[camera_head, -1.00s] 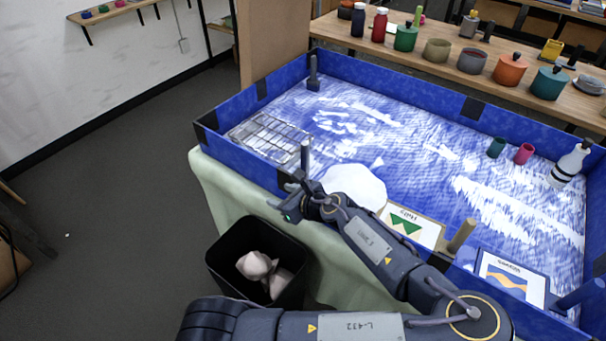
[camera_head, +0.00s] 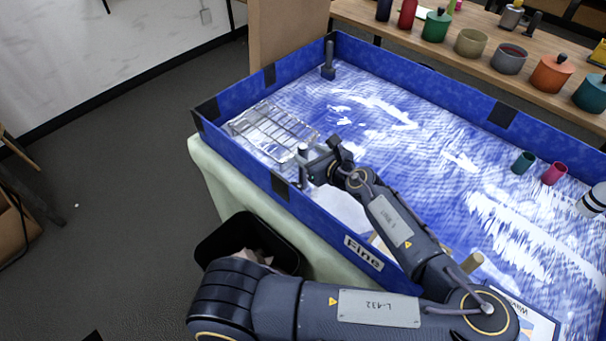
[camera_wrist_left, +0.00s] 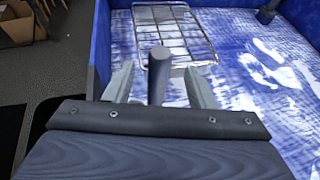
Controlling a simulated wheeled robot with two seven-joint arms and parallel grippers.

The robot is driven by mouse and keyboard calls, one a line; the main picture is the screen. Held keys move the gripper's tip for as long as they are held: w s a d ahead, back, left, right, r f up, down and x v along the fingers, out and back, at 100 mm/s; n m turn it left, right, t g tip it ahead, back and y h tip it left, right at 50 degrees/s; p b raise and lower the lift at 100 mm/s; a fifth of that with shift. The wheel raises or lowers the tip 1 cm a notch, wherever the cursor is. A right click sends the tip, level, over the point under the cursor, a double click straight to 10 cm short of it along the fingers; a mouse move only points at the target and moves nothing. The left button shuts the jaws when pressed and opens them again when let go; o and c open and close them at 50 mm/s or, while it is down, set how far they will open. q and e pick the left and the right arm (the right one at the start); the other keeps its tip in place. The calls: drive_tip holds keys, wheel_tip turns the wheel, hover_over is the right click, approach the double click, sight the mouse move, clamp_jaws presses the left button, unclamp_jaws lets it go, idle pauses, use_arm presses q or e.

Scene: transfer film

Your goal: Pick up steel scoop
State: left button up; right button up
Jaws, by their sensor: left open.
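An upright grey cylinder (camera_head: 303,152), like a handle, stands near the left wall of the blue tray. It also shows in the left wrist view (camera_wrist_left: 159,72), where its lower part is hidden. It may be the steel scoop's handle, but I see no scoop bowl. My left gripper (camera_head: 312,164) is open at this cylinder. In the left wrist view the two fingers (camera_wrist_left: 160,88) lie on either side of it, with gaps. I cannot tell the depth between them. My right gripper is not in view.
A wire rack (camera_head: 270,130) lies in the blue-walled tray (camera_head: 232,98) just beyond the cylinder. Another dark post (camera_head: 328,62) stands at the back corner. Teal (camera_head: 523,162) and pink (camera_head: 554,173) cups stand to the right. A black bin (camera_head: 222,240) is below the tray's front.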

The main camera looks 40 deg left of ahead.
sight(300, 149)
use_arm(q)
drive_tip(key=p+x, duration=0.1)
drive_tip(key=x, duration=0.5)
drive_tip(key=shift+d+r, duration=0.1)
clamp_jaws()
